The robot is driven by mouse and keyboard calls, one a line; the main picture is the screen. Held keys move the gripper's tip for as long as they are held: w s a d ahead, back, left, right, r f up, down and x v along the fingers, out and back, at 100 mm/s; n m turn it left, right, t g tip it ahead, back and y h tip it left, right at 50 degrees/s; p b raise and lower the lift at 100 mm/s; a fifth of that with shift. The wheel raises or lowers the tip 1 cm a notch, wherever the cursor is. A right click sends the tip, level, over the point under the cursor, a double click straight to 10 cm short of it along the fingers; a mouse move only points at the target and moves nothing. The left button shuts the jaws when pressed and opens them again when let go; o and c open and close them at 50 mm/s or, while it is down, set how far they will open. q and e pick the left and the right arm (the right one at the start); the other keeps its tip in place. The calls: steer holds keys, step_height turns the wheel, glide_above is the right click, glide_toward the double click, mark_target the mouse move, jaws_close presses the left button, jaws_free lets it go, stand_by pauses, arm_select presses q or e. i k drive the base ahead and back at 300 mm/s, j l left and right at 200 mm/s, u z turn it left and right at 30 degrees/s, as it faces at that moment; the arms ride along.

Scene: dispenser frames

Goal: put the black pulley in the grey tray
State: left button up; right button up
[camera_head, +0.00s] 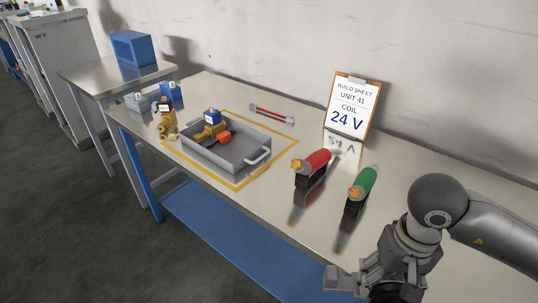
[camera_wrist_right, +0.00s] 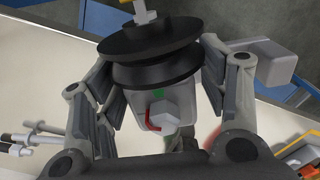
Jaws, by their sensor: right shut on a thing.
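The black pulley (camera_wrist_right: 150,60), a dark wheel with two flanges and a groove, is between the fingers of my right gripper (camera_wrist_right: 152,72) in the right wrist view. That gripper is shut on it. In the head view my right gripper (camera_head: 362,284) is at the bottom right, over the table's front edge; a dark part of the pulley (camera_head: 386,294) shows below it, mostly hidden. The grey tray (camera_head: 204,162) stands on the table at left of centre, well away from the gripper. It holds a brass valve with a blue coil (camera_head: 212,117) and an orange part (camera_head: 224,137). My left gripper is out of view.
A yellow outline (camera_head: 236,188) surrounds the tray. Another brass valve (camera_head: 167,124) stands left of the tray. A build sheet (camera_head: 350,104) leans at the wall.

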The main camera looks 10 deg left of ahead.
mark_target(240, 152)
steer(key=i+j+u, duration=0.1)
steer(key=u, duration=1)
steer(key=i+l, duration=0.1)
steer(key=i, duration=0.4)
steer(key=i+l, duration=0.15)
steer(key=i, duration=0.3)
steer(key=u, duration=0.05)
